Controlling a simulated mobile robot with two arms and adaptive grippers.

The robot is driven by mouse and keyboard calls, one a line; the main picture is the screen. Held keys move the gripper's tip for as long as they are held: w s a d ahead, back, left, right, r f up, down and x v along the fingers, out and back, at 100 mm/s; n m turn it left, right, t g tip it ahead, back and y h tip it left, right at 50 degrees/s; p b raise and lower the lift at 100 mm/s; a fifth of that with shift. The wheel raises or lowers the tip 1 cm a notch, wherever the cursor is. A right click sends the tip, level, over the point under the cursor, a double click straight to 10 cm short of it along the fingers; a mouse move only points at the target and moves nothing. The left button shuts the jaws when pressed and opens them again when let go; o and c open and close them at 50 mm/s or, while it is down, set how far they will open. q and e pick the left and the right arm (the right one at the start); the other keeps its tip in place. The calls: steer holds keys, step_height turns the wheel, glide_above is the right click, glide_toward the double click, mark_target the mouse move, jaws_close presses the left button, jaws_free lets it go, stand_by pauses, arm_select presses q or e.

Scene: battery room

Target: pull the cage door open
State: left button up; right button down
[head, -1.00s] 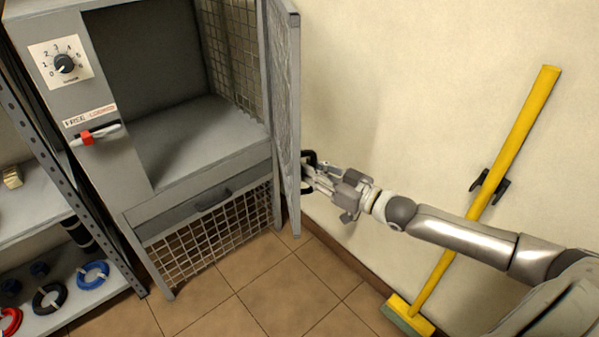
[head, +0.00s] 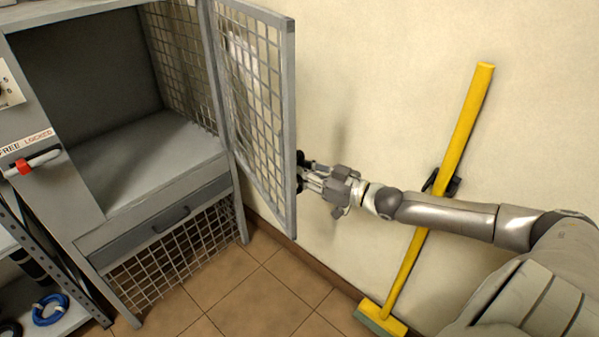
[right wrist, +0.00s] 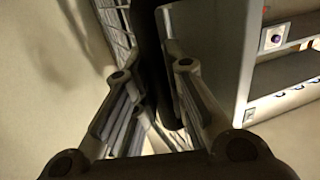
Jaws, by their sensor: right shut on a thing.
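The cage door (head: 287,120), a grey frame with wire mesh, stands wide open on the right side of the grey cabinet (head: 150,221). My right gripper (head: 304,174) is at the door's free edge on its outer side, shut on the dark door handle (head: 301,158). In the right wrist view, the two fingers of my right gripper (right wrist: 150,105) reach to a dark upright bar, with mesh beside it; the exact contact is hard to make out. My left gripper is not in view.
The cabinet's upper compartment is open and empty. A red-tipped lever (head: 30,163) sits on its front at the left. A shelf with a blue ring (head: 50,309) stands at lower left. The tiled floor ahead is clear.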

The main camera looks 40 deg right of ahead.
steer(key=c, duration=1.5)
jaws_free()
steer(key=shift+o, duration=0.2)
steer(key=v, duration=1.2)
